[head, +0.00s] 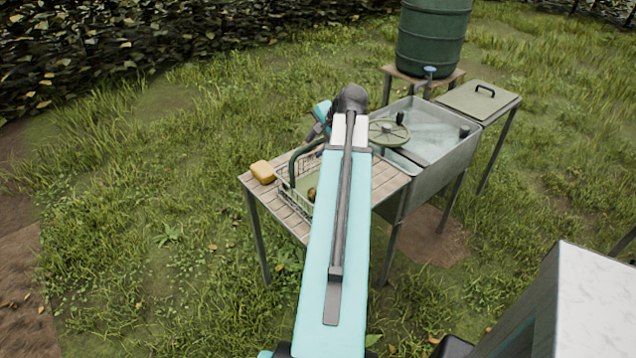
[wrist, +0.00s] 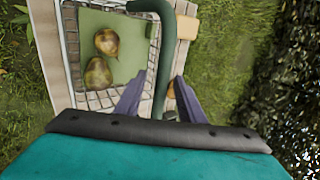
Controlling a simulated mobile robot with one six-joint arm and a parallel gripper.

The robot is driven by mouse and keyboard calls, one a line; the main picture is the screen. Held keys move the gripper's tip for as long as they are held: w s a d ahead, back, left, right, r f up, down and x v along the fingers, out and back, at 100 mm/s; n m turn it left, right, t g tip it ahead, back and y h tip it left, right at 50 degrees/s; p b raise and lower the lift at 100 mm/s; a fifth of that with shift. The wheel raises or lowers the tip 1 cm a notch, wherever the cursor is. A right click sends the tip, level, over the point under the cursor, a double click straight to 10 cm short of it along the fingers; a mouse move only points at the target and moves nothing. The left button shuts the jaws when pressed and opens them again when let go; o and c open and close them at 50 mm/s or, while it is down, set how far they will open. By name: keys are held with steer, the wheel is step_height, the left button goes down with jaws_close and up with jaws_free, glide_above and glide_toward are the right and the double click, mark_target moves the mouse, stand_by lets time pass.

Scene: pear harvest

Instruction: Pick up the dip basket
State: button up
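The dip basket (head: 281,185) is a wire basket with a green arched handle (head: 292,165). It stands on the slatted table, partly hidden behind my arm in the head view. In the wrist view the basket (wrist: 72,62) has a pale green floor with two brownish-green pears (wrist: 105,42) on it. My gripper (wrist: 158,82) is open, one finger on each side of the green handle (wrist: 164,60). Gaps show between the handle and both fingers. In the head view my gripper (head: 315,134) is above the basket's far right side, partly hidden by the arm.
A yellow sponge (head: 263,172) lies at the slatted table's (head: 384,186) left end. To the right are a metal water sink (head: 437,165) with a round green lid (head: 388,132), a dark green barrel (head: 433,40) and a side stand with a lid (head: 478,100). Grass surrounds them.

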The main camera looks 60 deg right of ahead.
steer(key=shift+p+x, duration=0.35)
steer(key=shift+x, duration=1.2)
steer(key=shift+c, duration=0.2)
jaws_close()
stand_by(0.5)
